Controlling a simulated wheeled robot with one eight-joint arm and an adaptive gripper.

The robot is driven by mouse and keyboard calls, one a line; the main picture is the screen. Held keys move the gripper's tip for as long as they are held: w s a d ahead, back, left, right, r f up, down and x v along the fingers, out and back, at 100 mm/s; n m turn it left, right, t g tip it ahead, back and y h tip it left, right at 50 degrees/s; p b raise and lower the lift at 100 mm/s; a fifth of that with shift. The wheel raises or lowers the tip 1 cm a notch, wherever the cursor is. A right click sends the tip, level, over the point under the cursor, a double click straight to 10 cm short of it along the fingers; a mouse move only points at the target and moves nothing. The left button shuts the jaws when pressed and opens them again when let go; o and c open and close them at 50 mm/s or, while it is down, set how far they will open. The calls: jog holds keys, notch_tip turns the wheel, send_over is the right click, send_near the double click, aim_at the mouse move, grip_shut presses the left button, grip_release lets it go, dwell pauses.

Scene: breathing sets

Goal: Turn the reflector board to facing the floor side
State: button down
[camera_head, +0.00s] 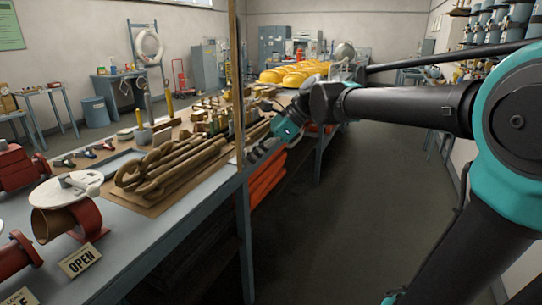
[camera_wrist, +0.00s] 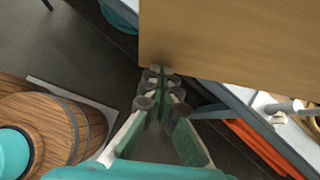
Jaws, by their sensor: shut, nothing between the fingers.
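The only board-like thing in view is a flat tan board (camera_wrist: 235,40), which fills the upper right of the wrist view. In the head view a tall thin tan upright (camera_head: 240,90) at the bench's front edge looks like the same board seen edge-on. No lettering shows on it. My gripper (camera_wrist: 160,78) is shut and empty, its fingertips at the board's lower left corner in the wrist view. I cannot tell whether they touch it. In the head view my gripper (camera_head: 262,150) is just right of the upright, above the bench edge.
A long bench (camera_head: 180,225) holds thick rods (camera_head: 170,165), valves and an OPEN sign (camera_head: 80,260). Yellow helmets (camera_head: 295,74) lie farther back. Orange pieces (camera_head: 267,180) are under the bench. A wooden barrel (camera_wrist: 85,125) stands left in the wrist view. The aisle floor (camera_head: 350,200) is clear.

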jog(key=a+m+t, duration=0.2)
jog(key=a+m, duration=0.1)
jog(key=a, duration=1.4)
jog(key=shift+s, duration=0.2)
jog(key=shift+a, duration=0.1)
